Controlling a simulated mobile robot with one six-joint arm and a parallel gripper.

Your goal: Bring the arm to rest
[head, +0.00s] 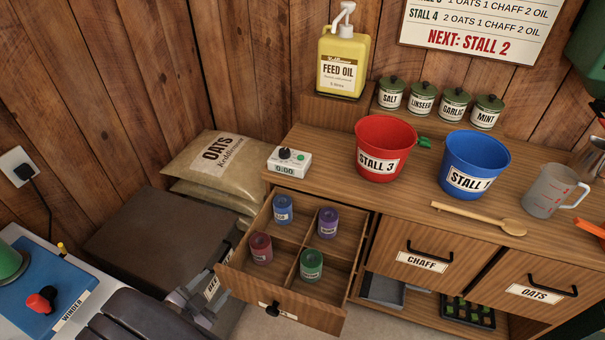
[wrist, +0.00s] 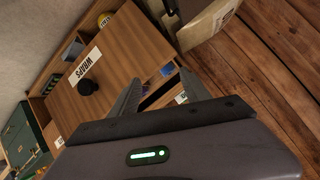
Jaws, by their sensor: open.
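My gripper (head: 198,299) is at the bottom left of the head view, low in front of the dark brown box and left of the open drawer. In the wrist view my gripper (wrist: 160,80) shows two grey fingers spread apart with nothing between them. The fingers point toward a wooden front (wrist: 118,62) with a black knob and a white label. My dark arm covers part of the floor at the bottom of the head view.
The counter holds a red bucket (head: 384,140), a blue bucket (head: 474,155), a wooden spoon (head: 480,218) and a jug (head: 548,195). A winder (head: 60,285) stands at lower left.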

